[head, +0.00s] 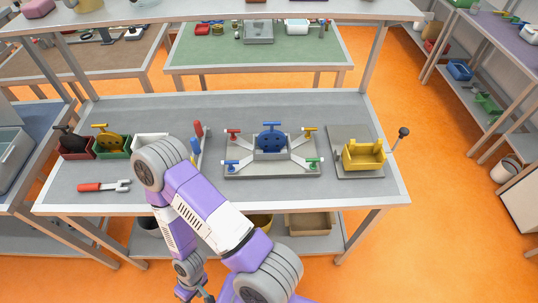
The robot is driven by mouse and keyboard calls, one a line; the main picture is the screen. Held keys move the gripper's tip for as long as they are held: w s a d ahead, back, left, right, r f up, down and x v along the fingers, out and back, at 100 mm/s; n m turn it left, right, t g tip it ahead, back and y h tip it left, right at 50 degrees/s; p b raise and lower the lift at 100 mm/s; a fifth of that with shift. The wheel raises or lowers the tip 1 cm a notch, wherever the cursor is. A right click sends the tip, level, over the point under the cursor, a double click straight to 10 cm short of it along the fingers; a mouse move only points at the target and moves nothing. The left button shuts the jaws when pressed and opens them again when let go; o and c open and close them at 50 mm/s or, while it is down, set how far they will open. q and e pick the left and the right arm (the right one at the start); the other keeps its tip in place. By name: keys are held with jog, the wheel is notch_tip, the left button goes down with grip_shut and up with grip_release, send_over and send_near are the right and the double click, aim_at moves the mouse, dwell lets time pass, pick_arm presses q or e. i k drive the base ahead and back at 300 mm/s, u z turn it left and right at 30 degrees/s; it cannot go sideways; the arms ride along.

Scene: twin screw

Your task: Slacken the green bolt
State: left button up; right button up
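The green bolt (313,162) has a green T-shaped head. It sits at the front right corner of a grey fixture plate (270,171) on the workbench. A red bolt (233,133), a yellow bolt (309,130) and a blue bolt (232,165) sit at the other corners. A blue part (271,137) stands in the central holder. One purple and white arm of mine rises from the bottom edge, left of the fixture, and bends back down. No gripper fingers show clearly, and nothing of mine touches the green bolt.
A yellow bin (364,155) stands on a grey plate right of the fixture, beside a black-knobbed lever (402,133). Red (78,149) and green (113,150) bins hold parts at the left. A red-handled wrench (103,187) lies at the front left. An overhead shelf (210,20) spans the back.

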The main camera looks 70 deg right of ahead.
aim_at(313, 166)
jog(key=u, duration=0.1)
jog(key=k, duration=0.85)
jog(key=z, duration=1.6)
